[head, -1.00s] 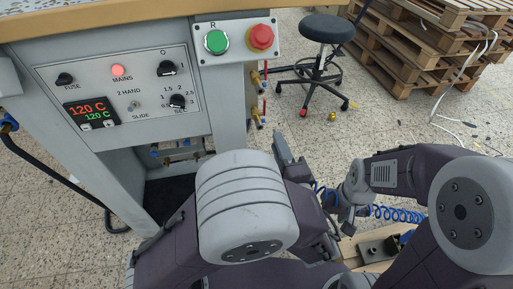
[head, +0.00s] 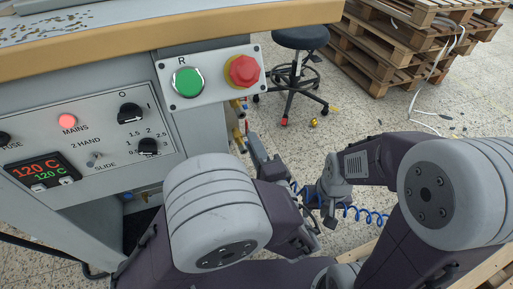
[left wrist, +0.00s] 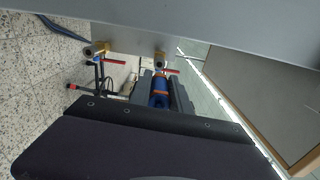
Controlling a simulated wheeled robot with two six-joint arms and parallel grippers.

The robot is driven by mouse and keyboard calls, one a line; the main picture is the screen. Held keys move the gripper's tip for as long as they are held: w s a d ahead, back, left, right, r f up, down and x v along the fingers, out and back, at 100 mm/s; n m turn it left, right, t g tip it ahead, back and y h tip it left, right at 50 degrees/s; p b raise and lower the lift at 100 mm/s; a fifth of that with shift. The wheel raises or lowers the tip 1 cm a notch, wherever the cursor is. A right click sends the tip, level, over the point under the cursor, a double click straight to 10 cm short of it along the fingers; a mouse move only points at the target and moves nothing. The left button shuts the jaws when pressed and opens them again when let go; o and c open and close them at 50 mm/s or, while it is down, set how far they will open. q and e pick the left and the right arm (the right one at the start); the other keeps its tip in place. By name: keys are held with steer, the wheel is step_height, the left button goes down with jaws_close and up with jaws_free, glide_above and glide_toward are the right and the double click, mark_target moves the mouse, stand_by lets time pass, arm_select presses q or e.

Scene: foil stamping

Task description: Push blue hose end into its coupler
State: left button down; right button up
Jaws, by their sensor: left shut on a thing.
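My left gripper (left wrist: 160,92) is shut on the blue hose end (left wrist: 158,98), which has an orange-brown band and points away from the wrist camera. A brass coupler (left wrist: 160,60) on the machine is straight ahead of it, with a red lever beside it. Whether the hose end touches this coupler I cannot tell. A second brass coupler (left wrist: 95,50) is further left. In the head view my left gripper (head: 257,146) is just below and right of the machine's side fittings (head: 239,125). My right gripper (head: 318,208) is beside the blue coiled hose (head: 360,213); its jaws are unclear.
The machine's control panel (head: 90,145) and the plate with green and red buttons (head: 213,78) stand close on the left. A black stool (head: 300,38) and stacked pallets (head: 375,45) are behind. Open speckled floor (head: 370,110) lies between.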

arm_select(q)
steer(key=shift+x, duration=2.4)
steer(key=shift+b, duration=0.8)
steer(key=shift+b+x, duration=0.4)
steer(key=shift+x, duration=1.15)
steer(key=c, duration=1.1)
jaws_free()
steer(key=shift+c, duration=0.2)
